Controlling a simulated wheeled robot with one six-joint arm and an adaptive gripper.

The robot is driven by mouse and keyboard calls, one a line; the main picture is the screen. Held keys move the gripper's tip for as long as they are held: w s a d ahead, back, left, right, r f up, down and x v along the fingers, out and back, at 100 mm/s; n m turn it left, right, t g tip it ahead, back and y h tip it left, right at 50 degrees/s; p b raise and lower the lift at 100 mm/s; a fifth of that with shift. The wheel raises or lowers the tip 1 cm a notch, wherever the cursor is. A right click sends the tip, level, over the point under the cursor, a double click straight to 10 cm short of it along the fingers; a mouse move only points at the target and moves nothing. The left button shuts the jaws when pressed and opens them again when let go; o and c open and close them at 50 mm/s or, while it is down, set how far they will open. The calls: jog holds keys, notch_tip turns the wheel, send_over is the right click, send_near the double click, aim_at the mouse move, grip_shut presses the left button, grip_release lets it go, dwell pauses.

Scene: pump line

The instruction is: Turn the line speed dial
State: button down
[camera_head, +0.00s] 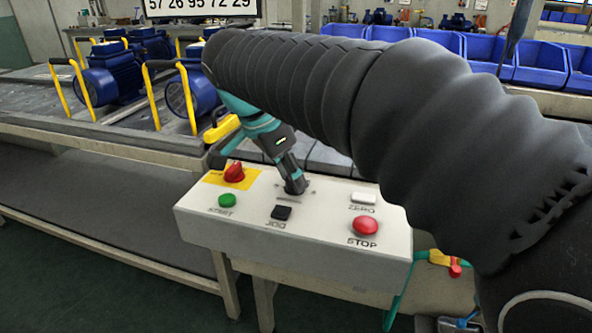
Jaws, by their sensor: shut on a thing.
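A white control box (190,222) stands at the bench edge in the head view. My gripper (295,188) points down onto the middle of its top face, between the red rotary switch and the white ZERO button. The gripper is shut on what seems to be the line speed dial; its fingers hide nearly all of the dial. A few marks show on the panel around the fingertips. The dial's angle cannot be seen.
Blue pumps (112,75) stand behind, left; blue bins (487,53) behind, right.

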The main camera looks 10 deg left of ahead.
jog(key=shift+f+m, duration=0.1)
jog(key=shift+m, duration=0.3)
jog(key=c, duration=0.8)
grip_release()
jog(key=shift+o, duration=0.2)
jog(key=v, duration=1.2)
jog(key=shift+w, duration=0.2)
